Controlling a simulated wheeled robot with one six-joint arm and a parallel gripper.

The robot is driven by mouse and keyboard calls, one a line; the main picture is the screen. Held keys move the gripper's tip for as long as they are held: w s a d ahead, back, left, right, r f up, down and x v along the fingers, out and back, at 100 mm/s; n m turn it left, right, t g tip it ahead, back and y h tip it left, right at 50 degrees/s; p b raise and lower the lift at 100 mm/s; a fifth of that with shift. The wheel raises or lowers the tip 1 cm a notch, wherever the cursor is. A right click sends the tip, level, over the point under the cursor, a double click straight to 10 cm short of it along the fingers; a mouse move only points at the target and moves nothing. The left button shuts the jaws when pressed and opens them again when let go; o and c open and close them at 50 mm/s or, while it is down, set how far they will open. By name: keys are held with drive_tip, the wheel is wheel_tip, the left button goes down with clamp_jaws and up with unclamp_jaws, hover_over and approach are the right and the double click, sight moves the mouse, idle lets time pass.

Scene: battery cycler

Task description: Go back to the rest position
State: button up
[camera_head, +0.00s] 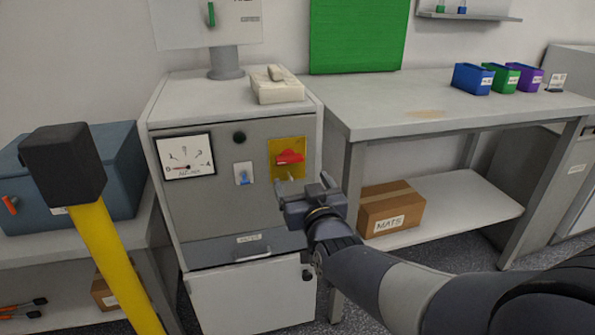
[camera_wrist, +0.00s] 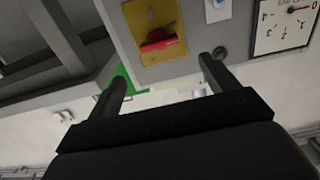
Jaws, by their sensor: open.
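My gripper (camera_head: 322,189) is in front of the right side of the grey cycler cabinet (camera_head: 222,216) in the head view. Its jaws are open and empty, and in the wrist view the two fingers (camera_wrist: 160,80) stand apart with nothing between them. A red rotary switch (camera_head: 290,157) on a yellow plate sits just beyond the gripper on the cabinet front. The red switch also shows in the wrist view (camera_wrist: 160,41), beyond the fingers. I cannot tell the exact gap, but the fingers do not appear to grip it.
A dial meter (camera_head: 186,157), a blue-white switch (camera_head: 243,174) and a drawer handle (camera_head: 253,255) are on the cabinet front. A workbench (camera_head: 430,104) with a cardboard box (camera_head: 390,208) on its shelf stands right.

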sight(291, 160)
drive_tip(key=shift+v, duration=0.85)
drive_tip(key=b+x, duration=0.1)
drive_tip(key=x, duration=0.9)
drive_tip(key=shift+w+a, duration=0.1)
drive_tip(key=shift+w, duration=0.3)
drive_tip(key=shift+s, duration=0.1)
